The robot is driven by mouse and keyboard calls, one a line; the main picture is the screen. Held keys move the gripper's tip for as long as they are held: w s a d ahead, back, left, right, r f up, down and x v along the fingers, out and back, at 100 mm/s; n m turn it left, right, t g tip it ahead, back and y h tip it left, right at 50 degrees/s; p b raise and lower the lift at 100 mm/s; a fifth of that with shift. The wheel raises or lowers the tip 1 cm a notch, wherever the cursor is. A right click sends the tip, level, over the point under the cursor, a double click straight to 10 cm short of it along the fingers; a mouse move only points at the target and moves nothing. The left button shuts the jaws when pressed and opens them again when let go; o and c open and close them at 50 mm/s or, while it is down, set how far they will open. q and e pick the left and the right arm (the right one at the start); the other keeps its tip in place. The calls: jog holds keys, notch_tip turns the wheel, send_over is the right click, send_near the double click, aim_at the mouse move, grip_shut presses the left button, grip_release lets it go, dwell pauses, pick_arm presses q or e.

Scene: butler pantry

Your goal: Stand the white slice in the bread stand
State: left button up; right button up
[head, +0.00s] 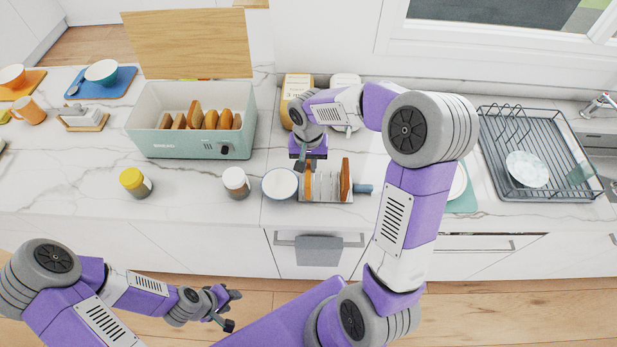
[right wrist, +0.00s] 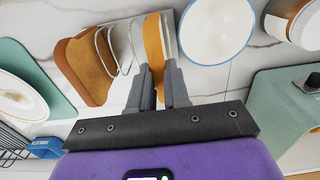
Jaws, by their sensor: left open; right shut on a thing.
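The bread stand (head: 325,192), a white base with wire dividers, stands on the counter near its front edge. A brown slice (head: 345,178) stands at its right end and also shows in the right wrist view (right wrist: 85,72). My right gripper (head: 306,166) is shut on a pale slice with an orange-tan crust (right wrist: 153,42), taken as the white slice. It is upright at the stand's left end, beside the wire dividers (right wrist: 118,50). Whether its lower edge rests on the base is hidden. My left gripper (head: 230,312) is open and empty, low in front of the counter.
A green bread bin (head: 190,143) with an open lid holds several slices. A dish rack (head: 535,165) stands far right. A blue piece (head: 363,188) lies right of the stand.

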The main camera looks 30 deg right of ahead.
notch_tip(320, 180, up, 11)
jog(key=p, duration=0.7)
jog(key=shift+p, duration=0.4)
dwell(0.6)
